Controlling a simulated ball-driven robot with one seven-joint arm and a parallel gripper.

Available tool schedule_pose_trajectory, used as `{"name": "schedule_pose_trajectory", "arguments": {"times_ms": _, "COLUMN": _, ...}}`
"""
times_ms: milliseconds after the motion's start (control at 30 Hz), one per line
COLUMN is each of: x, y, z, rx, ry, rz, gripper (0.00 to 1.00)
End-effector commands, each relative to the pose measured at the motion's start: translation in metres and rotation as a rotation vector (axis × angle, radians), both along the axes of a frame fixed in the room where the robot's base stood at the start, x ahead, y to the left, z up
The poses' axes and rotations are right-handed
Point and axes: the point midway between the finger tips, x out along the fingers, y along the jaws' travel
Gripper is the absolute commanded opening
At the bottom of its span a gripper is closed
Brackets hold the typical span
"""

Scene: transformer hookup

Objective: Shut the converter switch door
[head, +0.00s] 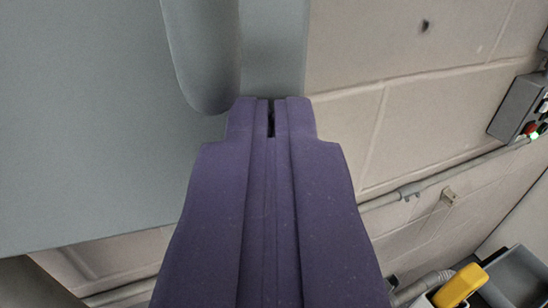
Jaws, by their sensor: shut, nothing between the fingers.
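A large flat grey panel (90,120), which looks like the converter switch door or its cabinet front, fills the left of the view. A rounded grey part (203,50), possibly a handle, hangs down at the top centre beside a narrow grey strip (273,45). My purple gripper (271,108) is shut and empty, pointing up the picture. Its tips overlap the lower end of the rounded part and the strip. I cannot tell whether they touch. The door's hinge and the cabinet opening are not visible, so how far open it stands cannot be told.
A pale block wall (400,115) lies behind, to the right. A conduit (430,183) runs across it to a grey box (515,105) with red and green lights. A yellow object (461,285) and a grey casing (515,275) are at the lower right.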

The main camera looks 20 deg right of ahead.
Motion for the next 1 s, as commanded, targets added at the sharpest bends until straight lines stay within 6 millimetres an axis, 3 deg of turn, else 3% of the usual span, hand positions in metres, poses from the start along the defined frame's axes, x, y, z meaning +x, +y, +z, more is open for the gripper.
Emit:
{"name": "schedule_pose_trajectory", "arguments": {"times_ms": 333, "x": 0.028, "y": -0.007, "z": 0.0, "rx": 0.0, "ry": -0.001, "rz": -0.001, "gripper": 0.0}}
{"name": "schedule_pose_trajectory", "arguments": {"times_ms": 1000, "x": 0.032, "y": -0.009, "z": 0.005, "rx": -0.003, "ry": -0.012, "rz": -0.001, "gripper": 0.0}}
